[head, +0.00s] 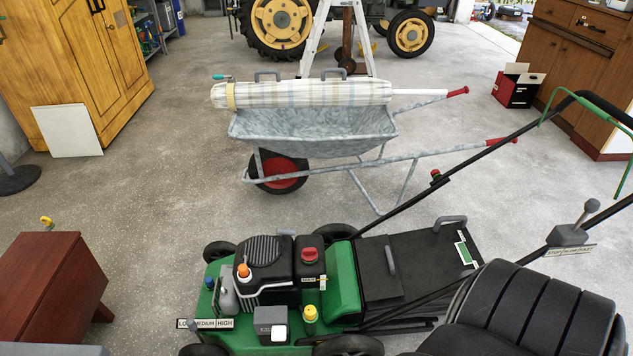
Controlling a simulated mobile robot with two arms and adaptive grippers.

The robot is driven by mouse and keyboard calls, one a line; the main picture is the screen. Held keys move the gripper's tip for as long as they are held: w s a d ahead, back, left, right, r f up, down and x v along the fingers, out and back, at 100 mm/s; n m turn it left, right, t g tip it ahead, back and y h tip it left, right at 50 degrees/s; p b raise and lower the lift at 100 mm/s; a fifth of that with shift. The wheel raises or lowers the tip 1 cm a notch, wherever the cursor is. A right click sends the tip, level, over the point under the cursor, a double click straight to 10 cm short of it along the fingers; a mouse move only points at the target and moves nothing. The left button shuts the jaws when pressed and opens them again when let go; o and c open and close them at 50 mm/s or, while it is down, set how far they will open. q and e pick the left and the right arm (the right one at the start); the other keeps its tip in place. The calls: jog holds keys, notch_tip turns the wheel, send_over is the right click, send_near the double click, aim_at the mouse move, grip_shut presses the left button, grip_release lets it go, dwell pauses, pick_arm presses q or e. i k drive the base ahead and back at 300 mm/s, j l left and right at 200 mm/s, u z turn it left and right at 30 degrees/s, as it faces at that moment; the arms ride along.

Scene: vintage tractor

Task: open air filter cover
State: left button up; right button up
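A green and black lawn mower (342,285) stands on the floor in the lower middle. On its deck sits a black engine (262,262) with an orange-capped part and a red cap (309,254). At the engine's near side is a small grey box (270,324) with a dark label and a white front piece; it looks closed. It may be the air filter cover, but I cannot tell for sure. A yellow cap (310,313) stands beside it on the right. Neither of my grippers is in view.
A wheelbarrow (314,130) carrying a rolled cloth stands behind the mower. A reddish wooden stool (48,280) is at left, a black seat (535,310) at lower right. The mower's handlebar slants up to the right. The floor between stool and mower is clear.

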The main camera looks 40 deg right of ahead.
aim_at(274, 319)
jog(key=z, duration=0.85)
